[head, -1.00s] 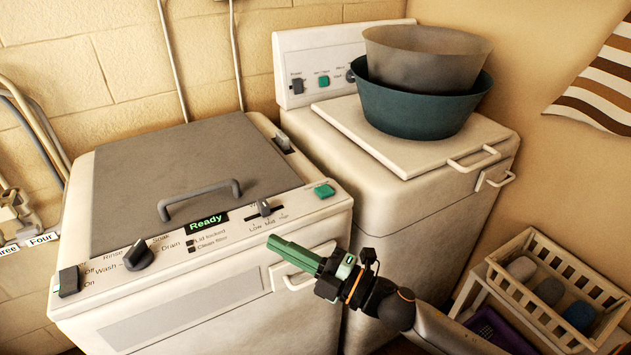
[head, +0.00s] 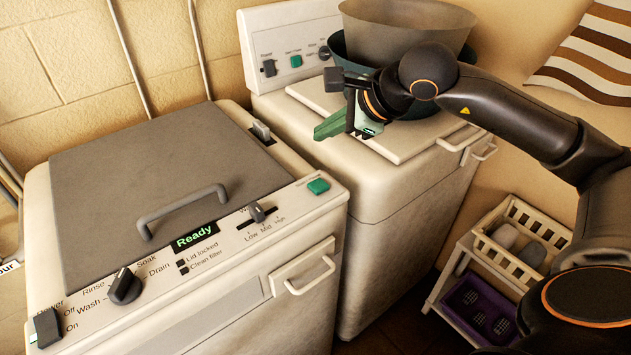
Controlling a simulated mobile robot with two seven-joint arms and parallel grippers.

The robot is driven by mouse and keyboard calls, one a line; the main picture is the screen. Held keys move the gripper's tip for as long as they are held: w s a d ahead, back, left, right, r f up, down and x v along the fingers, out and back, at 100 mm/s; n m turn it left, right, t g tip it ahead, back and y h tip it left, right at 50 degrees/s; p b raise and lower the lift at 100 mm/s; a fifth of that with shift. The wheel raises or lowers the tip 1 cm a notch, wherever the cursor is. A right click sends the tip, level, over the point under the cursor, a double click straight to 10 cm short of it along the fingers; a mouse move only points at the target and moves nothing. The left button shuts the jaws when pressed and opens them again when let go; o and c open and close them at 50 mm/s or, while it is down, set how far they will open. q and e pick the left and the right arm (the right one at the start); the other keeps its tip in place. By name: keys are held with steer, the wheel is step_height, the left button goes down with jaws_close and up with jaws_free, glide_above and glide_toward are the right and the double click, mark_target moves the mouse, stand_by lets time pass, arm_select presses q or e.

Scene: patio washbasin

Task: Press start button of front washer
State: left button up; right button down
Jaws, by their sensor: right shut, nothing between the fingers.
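The front washer (head: 170,305) is a cream top-loader with a grey lid that is closed, with a handle on it. Its panel display (head: 195,236) reads "Ready". A green button (head: 318,187) sits at the right end of the panel; its small label is too blurred to read. My right gripper (head: 318,134) has green fingers, shut and empty, pointing left. It is in the air above and behind the green button, in front of the rear machine, apart from both as far as I can tell. My left gripper is not in view.
A second cream machine (head: 375,206) stands behind right, with a grey basin (head: 400,25) and a teal basin (head: 338,46) stacked on it. A cream basket (head: 550,235) sits on a low stand at right. Pipes run up the wall.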

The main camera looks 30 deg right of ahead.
steer(key=shift+f, duration=0.15)
steer(key=b, duration=0.6)
glide_above(324, 186)
step_height(324, 186, down, 8)
steer(key=shift+s+r, duration=0.1)
steer(key=shift+f+b, duration=0.45)
steer(key=shift+b, duration=0.25)
steer(key=shift+r, duration=0.1)
stand_by(1.1)
steer(key=shift+f+b, duration=0.45)
steer(key=shift+b, duration=0.1)
